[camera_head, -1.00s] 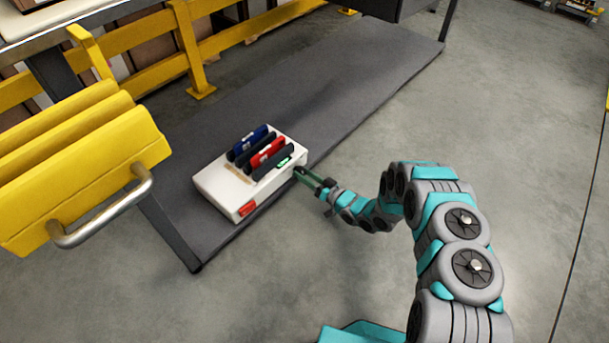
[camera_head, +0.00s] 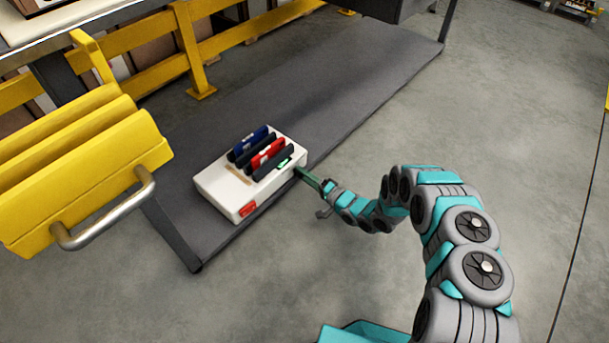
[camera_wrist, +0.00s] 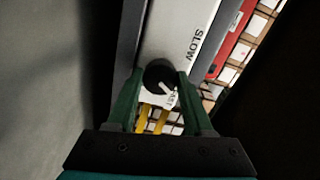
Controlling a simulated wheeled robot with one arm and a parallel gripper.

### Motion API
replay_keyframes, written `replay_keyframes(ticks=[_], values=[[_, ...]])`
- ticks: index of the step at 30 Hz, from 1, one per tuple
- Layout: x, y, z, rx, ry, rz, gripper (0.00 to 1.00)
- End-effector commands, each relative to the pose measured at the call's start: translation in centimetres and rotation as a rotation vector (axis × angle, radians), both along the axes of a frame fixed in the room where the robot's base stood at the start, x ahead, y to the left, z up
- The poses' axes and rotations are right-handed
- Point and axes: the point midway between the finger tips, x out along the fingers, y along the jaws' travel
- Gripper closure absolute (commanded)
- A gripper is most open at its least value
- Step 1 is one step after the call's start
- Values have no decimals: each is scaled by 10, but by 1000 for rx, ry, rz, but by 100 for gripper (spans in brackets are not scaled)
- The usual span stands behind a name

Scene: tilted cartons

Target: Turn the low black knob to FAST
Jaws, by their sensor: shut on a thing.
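The low black knob (camera_wrist: 159,74) sits on the pale end face of the white box (camera_wrist: 184,30) in the wrist view. Its white pointer mark slants to the lower right. The word SLOW is printed on the face above and right of the knob. Other lettering just below right of the knob is partly hidden, and I read only its last letters, like "ST". My gripper (camera_wrist: 162,92) has one green finger on each side of the knob and is shut on it. In the head view my gripper (camera_head: 309,180) meets the box's right end; the knob is hidden there.
Blue, red and dark upright pieces (camera_head: 268,152) stand on the box. The box rests on a low grey platform (camera_head: 330,90) near its front edge. A yellow rack with a metal handle (camera_head: 105,210) stands at left. Open floor lies to the right.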

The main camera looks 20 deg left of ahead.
Motion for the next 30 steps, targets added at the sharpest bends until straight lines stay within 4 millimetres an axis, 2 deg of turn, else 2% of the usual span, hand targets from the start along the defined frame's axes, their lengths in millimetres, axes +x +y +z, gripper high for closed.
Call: replay_keyframes(ticks=[12,29,30], values=[[1,-1,0,70,171,-4,100],[1,-1,0,80,195,-4,100],[1,-1,0,80,195,-4,44]])
